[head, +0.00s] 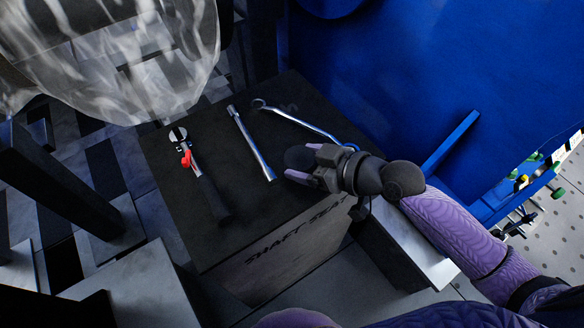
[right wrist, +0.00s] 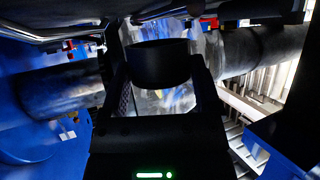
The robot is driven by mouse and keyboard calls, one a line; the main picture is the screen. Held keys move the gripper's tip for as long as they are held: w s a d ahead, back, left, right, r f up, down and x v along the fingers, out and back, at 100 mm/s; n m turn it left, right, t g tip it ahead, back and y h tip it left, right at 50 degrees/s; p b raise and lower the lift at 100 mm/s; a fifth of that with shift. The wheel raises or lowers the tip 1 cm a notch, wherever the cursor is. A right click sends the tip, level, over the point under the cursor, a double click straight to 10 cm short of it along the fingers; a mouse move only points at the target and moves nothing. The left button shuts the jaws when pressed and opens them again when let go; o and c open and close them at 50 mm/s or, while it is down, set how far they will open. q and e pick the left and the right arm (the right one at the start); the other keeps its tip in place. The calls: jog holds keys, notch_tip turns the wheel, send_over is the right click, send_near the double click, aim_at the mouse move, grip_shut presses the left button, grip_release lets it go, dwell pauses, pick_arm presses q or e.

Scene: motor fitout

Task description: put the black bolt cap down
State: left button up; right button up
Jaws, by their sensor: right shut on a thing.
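My right gripper (head: 311,166) comes in from the right and is shut on the black bolt cap (head: 298,157). The cap is a round, dark piece at the fingertips, over the right part of the dark bench top (head: 205,255). The head view does not clearly show whether the cap touches the top. In the right wrist view, the cap (right wrist: 160,64) sits between the two fingers as a short black cylinder. My left gripper is not in view.
On the bench top lie a red-and-black tool (head: 207,188), a straight silver wrench (head: 251,145) and a curved spanner (head: 300,122), whose end lies near my right gripper. The front middle of the top is clear. A blue panel (head: 400,75) stands behind.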

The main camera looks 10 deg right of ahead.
notch_tip(320, 180, down, 5)
jog(key=shift+r+b, duration=0.2)
jog(key=shift+b, duration=0.95)
jog(key=shift+r, duration=0.3)
jog(key=shift+f, duration=0.1)
jog(key=o, duration=0.9)
jog(key=shift+o, duration=0.7)
